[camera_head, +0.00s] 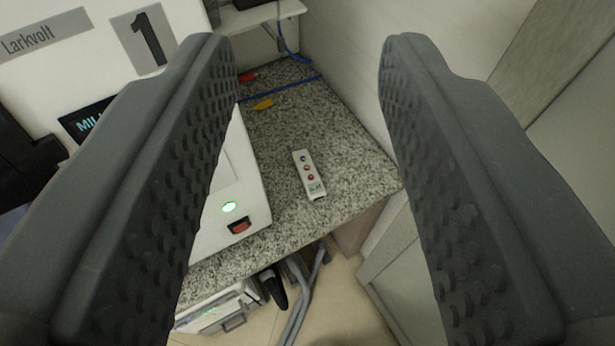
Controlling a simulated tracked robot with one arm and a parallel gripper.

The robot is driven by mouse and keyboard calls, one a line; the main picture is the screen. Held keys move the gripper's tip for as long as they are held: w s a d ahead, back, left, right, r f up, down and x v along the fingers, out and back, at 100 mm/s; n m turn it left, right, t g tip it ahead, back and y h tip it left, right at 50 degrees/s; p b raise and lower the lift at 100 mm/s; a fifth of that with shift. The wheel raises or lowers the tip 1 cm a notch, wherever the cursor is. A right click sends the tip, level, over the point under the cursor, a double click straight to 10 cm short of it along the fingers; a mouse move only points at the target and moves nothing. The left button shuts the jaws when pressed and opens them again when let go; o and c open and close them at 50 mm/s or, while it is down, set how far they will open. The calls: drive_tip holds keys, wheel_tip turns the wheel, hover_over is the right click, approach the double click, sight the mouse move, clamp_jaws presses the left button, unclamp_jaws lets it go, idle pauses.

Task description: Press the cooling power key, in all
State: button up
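My gripper (308,48) is open and empty, its two dark grey padded fingers wide apart on the left and right of the picture. Between them, below, a small white remote-like strip (309,174) lies on the speckled grey worktop (345,150). I cannot read which control is the cooling power key. The left finger hides part of the machine.
A white panel marked "Larkvolt" (45,30) and "1" (151,38) stands at the upper left. Blue cable (285,87) with a red and a yellow piece lies at the back. A wall (345,50) bounds the worktop on the right.

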clamp_jaws()
drive_tip(key=shift+d, duration=0.1)
idle(1.3)
